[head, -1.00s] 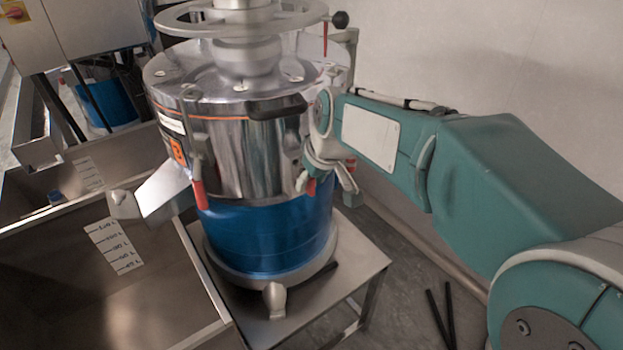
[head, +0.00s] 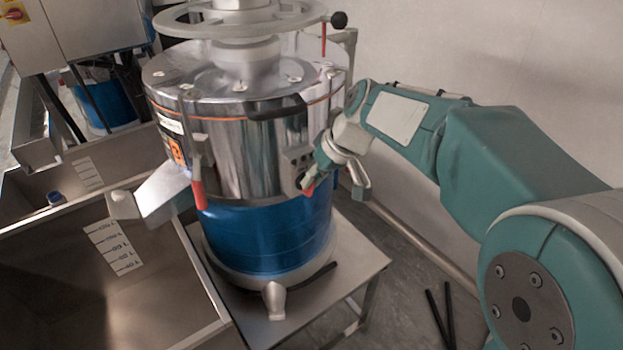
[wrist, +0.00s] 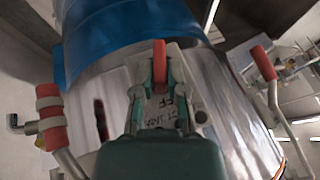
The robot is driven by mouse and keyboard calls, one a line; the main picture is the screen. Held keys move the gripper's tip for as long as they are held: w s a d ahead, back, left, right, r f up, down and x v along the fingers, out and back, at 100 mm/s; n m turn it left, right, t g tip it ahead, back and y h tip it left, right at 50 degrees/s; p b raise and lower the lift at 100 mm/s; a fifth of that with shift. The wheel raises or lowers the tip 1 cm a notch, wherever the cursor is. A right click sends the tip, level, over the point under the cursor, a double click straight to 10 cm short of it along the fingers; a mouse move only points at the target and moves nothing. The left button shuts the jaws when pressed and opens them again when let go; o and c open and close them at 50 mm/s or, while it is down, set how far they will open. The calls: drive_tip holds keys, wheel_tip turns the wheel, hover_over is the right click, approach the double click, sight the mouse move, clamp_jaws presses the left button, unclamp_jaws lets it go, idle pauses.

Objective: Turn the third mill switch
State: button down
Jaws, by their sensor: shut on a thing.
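The third mill (head: 250,150) is a steel drum with a blue lower body (head: 270,235) and an orange label bearing a 3 (head: 178,152). My gripper (head: 312,180) is at the right front of the drum, pointing down and left. In the wrist view, my gripper (wrist: 158,80) has its fingers on either side of a red switch handle (wrist: 159,58) and is shut on it. A metal plate with lettering (wrist: 165,108) lies behind the handle.
Red-handled clamps stand on both sides of the switch in the wrist view, left (wrist: 53,125) and right (wrist: 264,63). A steel bin (head: 110,290) is at left. The mill stands on a metal table (head: 345,270). A wall is behind my arm.

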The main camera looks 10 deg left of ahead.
drive_tip(key=g+y, duration=0.2)
drive_tip(key=shift+w+d+f+m+g+y, duration=0.2)
drive_tip(key=shift+w+f+m+g+y, duration=0.1)
drive_tip(key=shift+m, duration=0.1)
drive_tip(key=shift+w+d+f+m+g+y, duration=0.1)
drive_tip(key=shift+f+m+g+y, duration=0.3)
drive_tip(key=shift+g+y, duration=0.7)
drive_tip(key=shift+d+f+m+g+y, duration=0.1)
drive_tip(key=shift+m+g+y, duration=0.65)
drive_tip(key=shift+y, duration=0.6)
drive_tip(key=shift+w+f+m+g+y, duration=0.1)
drive_tip(key=shift+f+m+g+y, duration=0.2)
drive_tip(key=shift+g+y, duration=0.85)
drive_tip(key=c, duration=0.7)
unclamp_jaws()
drive_tip(key=shift+y, duration=0.3)
drive_tip(key=shift+r, duration=0.1)
drive_tip(key=v, duration=1.2)
drive_tip(key=shift+w, duration=0.1)
